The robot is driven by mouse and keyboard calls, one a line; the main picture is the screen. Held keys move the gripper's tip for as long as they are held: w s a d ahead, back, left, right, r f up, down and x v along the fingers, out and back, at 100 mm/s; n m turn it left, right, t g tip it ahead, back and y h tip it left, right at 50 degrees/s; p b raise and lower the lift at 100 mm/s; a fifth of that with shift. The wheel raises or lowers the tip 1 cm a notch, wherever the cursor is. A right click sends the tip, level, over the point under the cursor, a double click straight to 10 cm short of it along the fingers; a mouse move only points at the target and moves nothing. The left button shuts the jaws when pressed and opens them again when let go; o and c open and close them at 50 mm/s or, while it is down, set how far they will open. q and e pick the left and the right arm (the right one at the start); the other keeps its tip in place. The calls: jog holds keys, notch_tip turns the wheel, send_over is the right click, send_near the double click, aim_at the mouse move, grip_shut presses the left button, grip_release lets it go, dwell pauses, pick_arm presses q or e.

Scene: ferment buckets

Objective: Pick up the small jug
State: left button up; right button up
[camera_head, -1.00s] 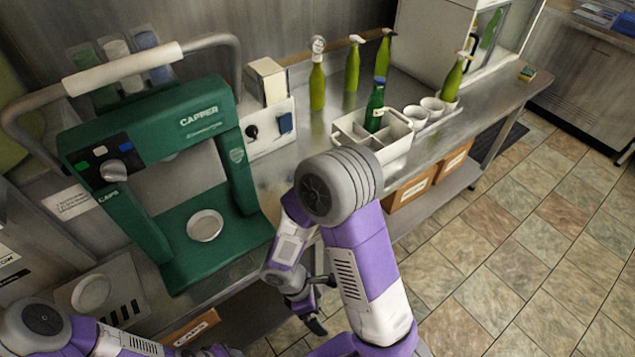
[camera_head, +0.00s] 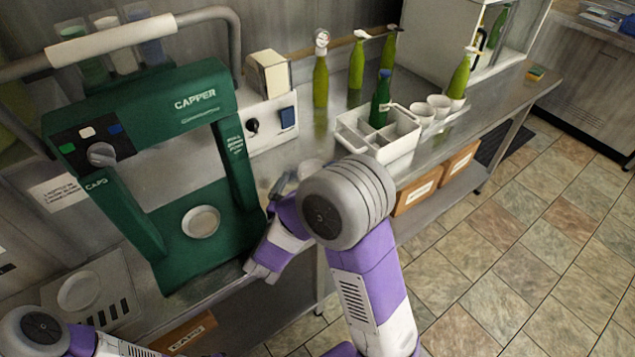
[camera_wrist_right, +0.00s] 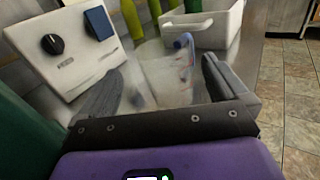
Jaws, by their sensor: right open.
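The small jug (camera_wrist_right: 165,78) is clear and see-through. In the right wrist view it stands on the steel counter between the two fingers of my open right gripper (camera_wrist_right: 164,72), with room on both sides. In the head view only a pale top part of the jug (camera_head: 309,168) shows; my right arm hides the rest. The right gripper (camera_head: 283,184) is mostly hidden there too, low beside the jug. My left arm shows at the bottom left of the head view; its gripper is out of frame.
The green capper (camera_head: 150,190) stands left of my right gripper. A white control box (camera_head: 270,124) is behind it. A white divided carrier (camera_head: 395,153) with a green bottle (camera_head: 380,100) is to the right. White cups (camera_head: 422,112) and several bottles stand farther back.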

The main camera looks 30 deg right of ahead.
aim_at(318, 165)
jog(key=x, duration=0.3)
jog(key=b+x, duration=0.1)
jog(key=x, duration=0.1)
jog(key=shift+d+f, duration=0.1)
jog(key=shift+d, duration=0.4)
jog(key=shift+w+d, duration=0.3)
jog(key=c, duration=1)
notch_tip(318, 165, up, 13)
jog(key=p, duration=0.5)
jog(key=shift+f, duration=0.2)
